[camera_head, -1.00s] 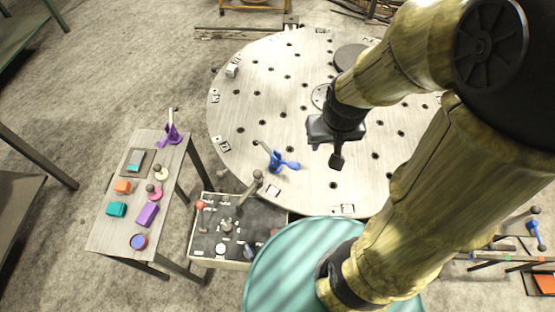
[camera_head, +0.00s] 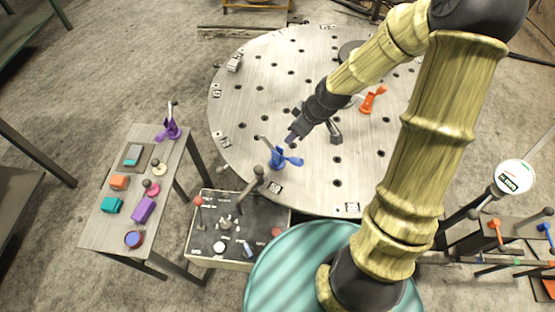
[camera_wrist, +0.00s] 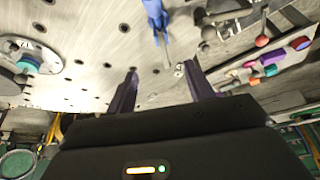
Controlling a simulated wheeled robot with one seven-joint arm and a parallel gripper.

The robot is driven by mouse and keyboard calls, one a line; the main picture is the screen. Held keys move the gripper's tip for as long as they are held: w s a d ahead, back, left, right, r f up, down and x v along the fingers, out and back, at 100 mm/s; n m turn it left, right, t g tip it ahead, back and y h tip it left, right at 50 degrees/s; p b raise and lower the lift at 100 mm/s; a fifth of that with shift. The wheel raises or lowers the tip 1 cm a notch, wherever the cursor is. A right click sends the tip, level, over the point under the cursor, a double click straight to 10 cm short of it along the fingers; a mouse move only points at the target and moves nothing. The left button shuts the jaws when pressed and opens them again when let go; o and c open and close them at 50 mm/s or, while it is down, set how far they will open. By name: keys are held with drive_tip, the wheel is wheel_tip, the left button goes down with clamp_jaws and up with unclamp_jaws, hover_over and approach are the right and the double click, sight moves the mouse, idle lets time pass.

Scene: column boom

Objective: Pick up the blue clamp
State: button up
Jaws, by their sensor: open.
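The blue clamp (camera_head: 283,159) stands on the round perforated metal table (camera_head: 240,100), near its front left edge, with its grey bar reaching up to the left. In the wrist view the blue clamp (camera_wrist: 155,14) shows at the top, ahead of the fingers and between their lines. My gripper (camera_head: 296,134) is just above and to the right of the clamp in the head view, apart from it. In the wrist view my gripper (camera_wrist: 160,80) has its two dark purple fingers spread wide with nothing between them.
An orange clamp (camera_head: 372,99) stands farther back on the round table. A purple clamp (camera_head: 171,128) and coloured blocks are on the side table (camera_head: 105,232) at left. A control box with levers (camera_head: 205,259) stands close in front of the blue clamp.

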sight(279, 150)
drive_tip(key=x, duration=1.2)
drive_tip(key=shift+f, duration=0.15)
drive_tip(key=shift+p+x, duration=1.05)
drive_tip(key=shift+x, duration=1.55)
drive_tip(key=shift+s, duration=0.15)
drive_tip(key=shift+c, duration=0.4)
drive_tip(key=c, duration=1)
